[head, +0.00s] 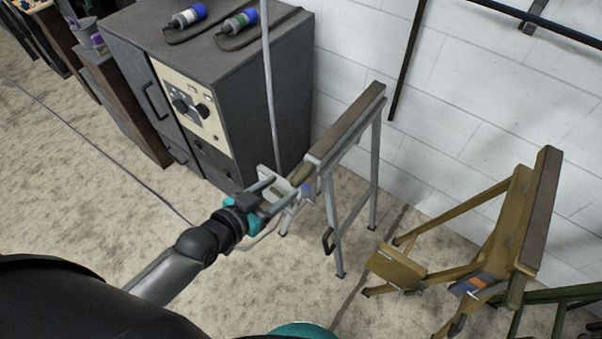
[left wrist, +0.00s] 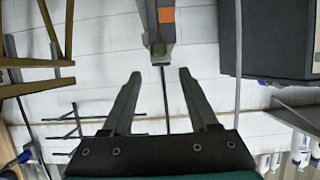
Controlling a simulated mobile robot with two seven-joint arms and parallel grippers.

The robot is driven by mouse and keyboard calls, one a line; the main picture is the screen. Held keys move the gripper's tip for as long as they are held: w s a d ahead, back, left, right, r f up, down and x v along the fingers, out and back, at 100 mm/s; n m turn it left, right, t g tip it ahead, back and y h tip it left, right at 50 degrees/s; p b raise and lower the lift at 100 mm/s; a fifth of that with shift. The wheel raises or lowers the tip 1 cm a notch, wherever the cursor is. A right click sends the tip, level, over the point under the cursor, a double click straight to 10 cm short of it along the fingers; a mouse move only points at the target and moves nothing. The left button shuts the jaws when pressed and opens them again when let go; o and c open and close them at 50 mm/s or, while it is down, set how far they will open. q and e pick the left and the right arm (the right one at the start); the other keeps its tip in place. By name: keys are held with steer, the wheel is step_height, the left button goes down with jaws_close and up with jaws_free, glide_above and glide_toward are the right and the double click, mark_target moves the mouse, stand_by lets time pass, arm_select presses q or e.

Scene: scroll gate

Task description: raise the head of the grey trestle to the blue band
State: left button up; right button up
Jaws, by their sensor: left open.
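The grey trestle (head: 333,212) stands near the wall, right of the dark cabinet. Its head (head: 350,122) is a long dark beam on top. A short olive piece (head: 302,174) sticks out at its near end. A small blue patch (head: 307,188) shows just below that; the other bands are mostly hidden there. My left gripper (head: 285,184) is beside this near end, open and empty. In the left wrist view its fingers (left wrist: 162,86) are spread apart, and the olive end (left wrist: 160,50) and an orange band (left wrist: 166,15) show beyond them. My right gripper is not in view.
A yellow-brown trestle (head: 520,215) with coloured bands stands at right, with a green one (head: 565,295) behind its foot. The dark cabinet (head: 240,95) stands close behind my left arm. A thin upright pole (head: 268,80) rises near the gripper. Carpet lies free in front.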

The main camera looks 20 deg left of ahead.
mark_target(300, 173)
arm_select(q)
steer(key=b+x, duration=0.2)
steer(key=x, duration=0.7)
steer(key=shift+c, duration=0.3)
jaws_close()
stand_by(1.0)
